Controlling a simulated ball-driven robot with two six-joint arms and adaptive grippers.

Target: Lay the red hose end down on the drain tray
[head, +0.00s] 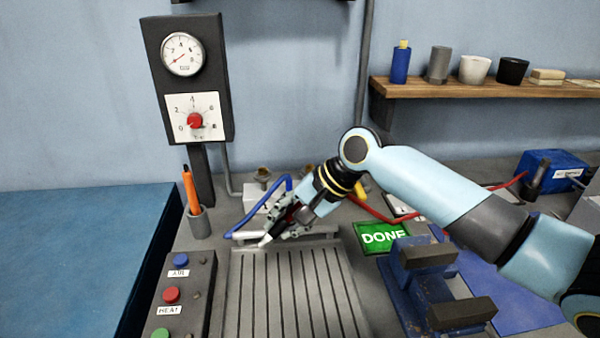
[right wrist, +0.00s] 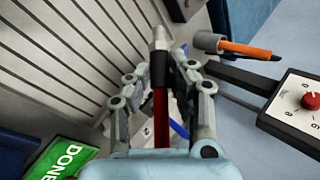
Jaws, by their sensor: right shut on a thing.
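My right gripper (head: 285,225) is over the back edge of the grey slatted drain tray (head: 297,300). It is shut on the red hose end (right wrist: 161,100), which has a black collar and a pale metal tip. In the right wrist view the fingers of my right gripper (right wrist: 168,78) close around the black collar, and the tip points out over the tray's slats (right wrist: 70,50). In the head view the tip is close above or touching the tray's back rim; I cannot tell which. The red hose (head: 375,208) runs behind my arm to the right. My left gripper is not in view.
A blue hose (head: 262,202) lies behind the tray. A button box (head: 185,295) stands left, with a pen cup (head: 199,224) behind it. A green DONE sign (head: 381,237) and a blue clamp fixture (head: 430,285) are on the right. The tray's slats are clear.

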